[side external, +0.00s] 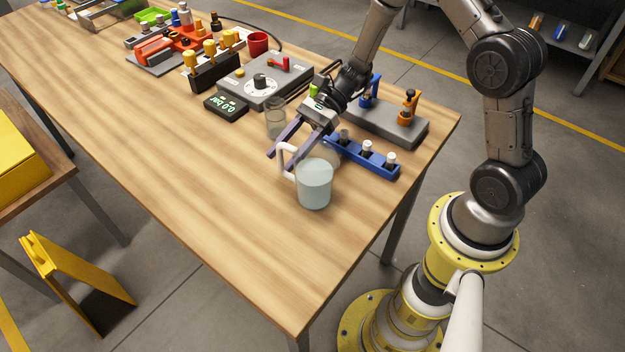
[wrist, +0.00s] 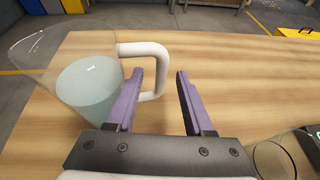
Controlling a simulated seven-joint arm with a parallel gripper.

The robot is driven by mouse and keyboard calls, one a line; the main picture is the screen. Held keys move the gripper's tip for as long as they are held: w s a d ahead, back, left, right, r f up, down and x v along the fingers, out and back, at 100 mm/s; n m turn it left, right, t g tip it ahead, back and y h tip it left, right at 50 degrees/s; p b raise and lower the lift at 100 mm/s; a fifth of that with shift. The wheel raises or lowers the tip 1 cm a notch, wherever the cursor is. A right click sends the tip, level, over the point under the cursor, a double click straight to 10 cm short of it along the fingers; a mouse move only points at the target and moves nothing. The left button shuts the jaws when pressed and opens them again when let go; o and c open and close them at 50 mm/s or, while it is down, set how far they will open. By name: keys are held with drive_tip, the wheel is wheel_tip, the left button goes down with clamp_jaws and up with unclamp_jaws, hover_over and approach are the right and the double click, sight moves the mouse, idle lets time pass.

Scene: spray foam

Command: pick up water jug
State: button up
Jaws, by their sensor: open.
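The water jug (side external: 314,186) is a clear vessel with pale blue water and a white handle. It stands upright near the front right part of the wooden table. It also shows at the left of the wrist view (wrist: 88,85), with its white handle (wrist: 158,70) reaching toward the fingers. My gripper (side external: 282,160) is open, with purple fingers pointing down beside the handle. Whether the finger touches the handle I cannot tell.
An empty clear glass (side external: 276,124) stands behind my gripper, and its rim shows at the wrist view's lower right (wrist: 275,160). A blue rack (side external: 362,157) with several vials is right of the jug. A pressure display (side external: 226,106) stands further back. The table's front left is clear.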

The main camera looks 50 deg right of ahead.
sight(279, 164)
drive_tip(key=x, duration=0.5)
drive_tip(key=shift+f, duration=0.4)
clamp_jaws()
drive_tip(key=shift+r, duration=0.1)
idle(0.9)
